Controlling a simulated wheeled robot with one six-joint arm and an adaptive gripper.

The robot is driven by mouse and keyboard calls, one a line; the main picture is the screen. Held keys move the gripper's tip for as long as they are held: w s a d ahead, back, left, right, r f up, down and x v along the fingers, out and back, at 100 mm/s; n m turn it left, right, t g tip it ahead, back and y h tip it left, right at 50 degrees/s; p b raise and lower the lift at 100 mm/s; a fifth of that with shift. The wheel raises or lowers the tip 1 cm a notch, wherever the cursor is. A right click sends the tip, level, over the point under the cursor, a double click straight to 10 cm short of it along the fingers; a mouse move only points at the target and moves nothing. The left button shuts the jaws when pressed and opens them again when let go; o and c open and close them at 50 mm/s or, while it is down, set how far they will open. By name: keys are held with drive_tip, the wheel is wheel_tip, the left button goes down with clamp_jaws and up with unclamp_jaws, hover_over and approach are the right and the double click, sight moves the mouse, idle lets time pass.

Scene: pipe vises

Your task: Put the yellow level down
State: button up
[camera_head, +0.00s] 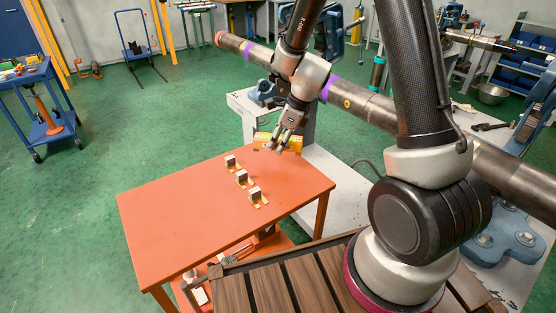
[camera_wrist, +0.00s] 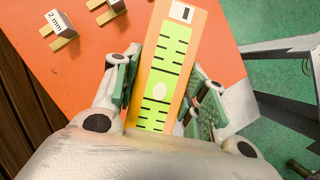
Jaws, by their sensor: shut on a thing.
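The yellow level (camera_head: 266,142), with an orange body and a yellow-green scaled face, is in my gripper (camera_head: 284,140). In the wrist view the level (camera_wrist: 168,60) runs away from between the two green-padded fingers of my gripper (camera_wrist: 158,98). The fingers are shut on it. In the head view the level is beside the far right edge of the orange table (camera_head: 165,215), and seems to be above its surface. Whether it touches the table cannot be told.
Three small grey blocks on yellow bases stand in a row on the table, the nearest to the front being one block (camera_head: 257,196). A long steel pipe (camera_head: 360,100) crosses behind my gripper. The left part of the table is clear.

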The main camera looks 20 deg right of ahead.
sight(293, 139)
drive_tip(key=shift+f, duration=3.15)
drive_tip(key=shift+f, duration=0.15)
drive_tip(key=o, duration=1.3)
drive_tip(key=v, duration=1.2)
drive_tip(key=shift+s+r, duration=0.1)
drive_tip(key=shift+r, duration=0.2)
drive_tip(key=s+d+r+n+h, duration=0.1)
drive_tip(key=s+d+r+n, duration=0.2)
drive_tip(key=s+r+n, duration=0.3)
drive_tip(key=s+d+r+n+t+h, duration=0.1)
drive_tip(key=s+d+r+n, duration=0.3)
drive_tip(key=s+n, duration=0.5)
drive_tip(key=s+d+r+n+t+h, duration=0.1)
drive_tip(key=s+d+r+n+h, duration=0.1)
drive_tip(key=s+r+n, duration=0.6)
drive_tip(key=shift+s+d+r, duration=0.5)
drive_tip(key=shift+s+d, duration=0.2)
drive_tip(key=shift+d, duration=0.15)
